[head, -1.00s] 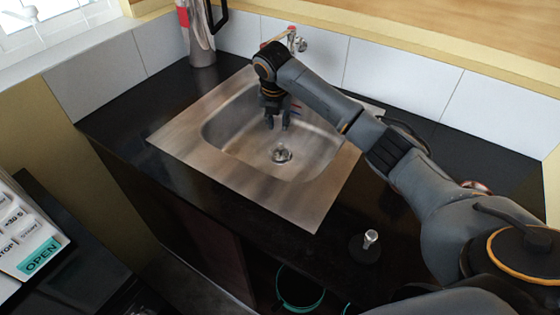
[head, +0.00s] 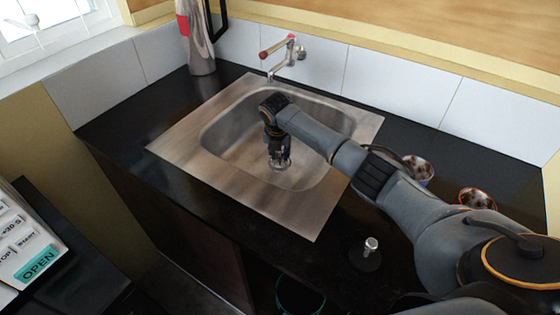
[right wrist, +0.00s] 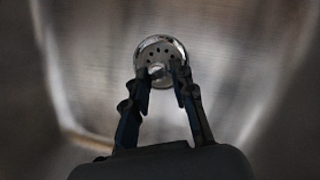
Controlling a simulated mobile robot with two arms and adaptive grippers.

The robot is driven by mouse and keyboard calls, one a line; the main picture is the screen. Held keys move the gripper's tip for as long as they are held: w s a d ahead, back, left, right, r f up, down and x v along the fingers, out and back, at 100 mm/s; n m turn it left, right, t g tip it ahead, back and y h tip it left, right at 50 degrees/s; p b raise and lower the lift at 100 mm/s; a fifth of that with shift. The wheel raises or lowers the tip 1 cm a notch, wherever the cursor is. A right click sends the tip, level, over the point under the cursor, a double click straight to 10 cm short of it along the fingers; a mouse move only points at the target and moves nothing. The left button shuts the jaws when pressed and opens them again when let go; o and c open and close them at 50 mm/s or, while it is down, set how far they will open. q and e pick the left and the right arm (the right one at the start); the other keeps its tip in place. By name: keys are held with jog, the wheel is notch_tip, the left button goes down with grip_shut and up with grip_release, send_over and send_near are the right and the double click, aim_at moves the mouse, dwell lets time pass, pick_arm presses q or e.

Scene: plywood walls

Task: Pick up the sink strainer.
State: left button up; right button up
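The sink strainer (head: 280,163) is a small round metal piece at the bottom of the steel sink (head: 225,150). In the right wrist view the strainer (right wrist: 160,52) shows its round perforated plate and central knob. My right gripper (head: 279,157) reaches down into the basin over the strainer and hides part of it. In the right wrist view the right gripper's fingertips (right wrist: 161,84) are apart, one on each side of the knob. I cannot tell whether they touch it. My left gripper is not in view.
A faucet (head: 285,55) stands behind the sink. A metal flask (head: 197,35) is at the back left. Two bowls (head: 418,168) (head: 477,198) are on the right counter. A dark stopper-like piece with a metal knob (head: 370,247) lies at the front right.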

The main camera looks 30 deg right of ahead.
jog(key=shift+x, duration=0.95)
grip_shut()
jog(key=shift+r, duration=0.1)
